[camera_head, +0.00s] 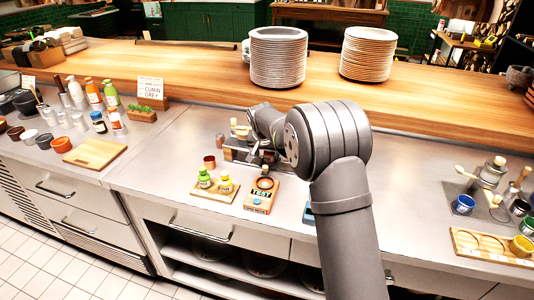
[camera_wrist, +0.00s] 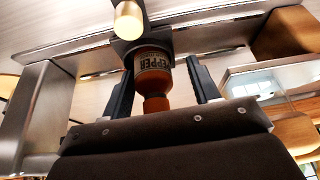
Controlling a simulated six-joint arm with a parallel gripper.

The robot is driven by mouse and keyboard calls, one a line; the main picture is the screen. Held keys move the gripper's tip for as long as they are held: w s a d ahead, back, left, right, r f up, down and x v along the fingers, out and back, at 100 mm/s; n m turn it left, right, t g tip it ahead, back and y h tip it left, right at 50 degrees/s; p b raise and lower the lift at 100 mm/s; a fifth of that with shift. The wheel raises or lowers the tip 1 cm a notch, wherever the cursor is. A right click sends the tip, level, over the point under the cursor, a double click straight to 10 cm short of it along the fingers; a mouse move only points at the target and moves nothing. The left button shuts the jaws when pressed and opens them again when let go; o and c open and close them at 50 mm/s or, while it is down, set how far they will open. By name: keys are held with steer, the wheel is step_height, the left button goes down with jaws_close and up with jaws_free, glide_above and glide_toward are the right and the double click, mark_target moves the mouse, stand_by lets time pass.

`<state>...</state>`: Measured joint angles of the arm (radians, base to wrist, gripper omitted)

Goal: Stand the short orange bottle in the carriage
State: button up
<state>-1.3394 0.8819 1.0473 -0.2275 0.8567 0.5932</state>
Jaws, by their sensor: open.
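The fingers are open, with a gap on each side of the bottle. The bottle's far end meets a dark bracket (camera_wrist: 128,46), which looks like part of the carriage; I cannot tell how deep it sits. In the head view my arm reaches down to a metal fixture (camera_head: 236,153) on the counter. My wrist hides much of it, and the bottle is not clearly visible there.
Plate stacks (camera_head: 278,57) stand on the wooden shelf behind.

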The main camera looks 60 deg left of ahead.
steer(key=shift+w+d+f, duration=0.1)
steer(key=shift+d+f, duration=0.1)
steer(key=shift+f, duration=0.4)
steer(key=shift+r, duration=0.3)
steer(key=v, duration=1.2)
steer(key=shift+a+r, duration=0.25)
steer(key=shift+r, duration=0.2)
steer(key=x, duration=1.2)
steer(key=shift+d+f, duration=0.15)
steer(key=shift+f, duration=0.4)
